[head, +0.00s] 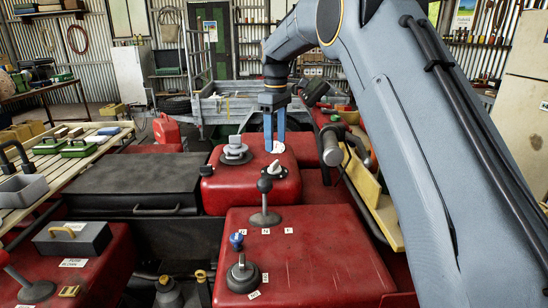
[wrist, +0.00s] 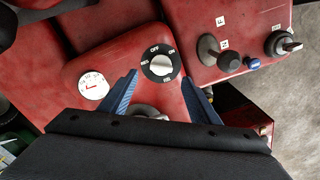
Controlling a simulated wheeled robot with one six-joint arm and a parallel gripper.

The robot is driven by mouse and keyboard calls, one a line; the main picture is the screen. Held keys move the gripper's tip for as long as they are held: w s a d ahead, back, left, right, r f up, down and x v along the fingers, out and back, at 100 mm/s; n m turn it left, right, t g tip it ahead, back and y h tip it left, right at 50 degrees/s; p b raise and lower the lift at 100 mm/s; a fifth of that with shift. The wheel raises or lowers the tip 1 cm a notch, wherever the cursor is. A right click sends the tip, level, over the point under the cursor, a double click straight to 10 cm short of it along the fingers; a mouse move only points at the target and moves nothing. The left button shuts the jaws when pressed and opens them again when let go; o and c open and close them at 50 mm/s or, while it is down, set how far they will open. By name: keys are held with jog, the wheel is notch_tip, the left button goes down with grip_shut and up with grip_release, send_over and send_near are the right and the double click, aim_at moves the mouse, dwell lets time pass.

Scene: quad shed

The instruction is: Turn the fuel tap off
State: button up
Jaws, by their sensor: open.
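The fuel tap (wrist: 161,65) is a black disc with a white knob, on the red tank in the wrist view. OFF and ON are marked on its upper side; I cannot tell which mark the knob points to. It also shows in the head view (head: 274,170), on the near slope of the tank. My gripper (wrist: 159,77) is open and empty, its blue fingers spread to either side of the tap in the wrist view. In the head view my gripper (head: 275,150) points down beyond the tap, over the tank. I cannot tell whether the fingers touch anything.
A white gauge (wrist: 94,85) sits left of the tap. A grey filler cap (head: 235,152) stands beside it on the tank. Nearer are a black-knobbed lever (head: 265,198), a blue knob (head: 236,240) and a key switch (head: 242,274). A handlebar grip (head: 331,147) is at right.

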aim_at(275, 163)
jog(key=shift+s+a+f+p, duration=0.1)
jog(key=shift+f+p, duration=0.3)
jog(key=shift+f, duration=1.5)
jog(key=shift+a+f+p, duration=0.1)
jog(key=shift+f+p, duration=0.3)
jog(key=shift+f, duration=1.45)
jog(key=c, duration=1.1)
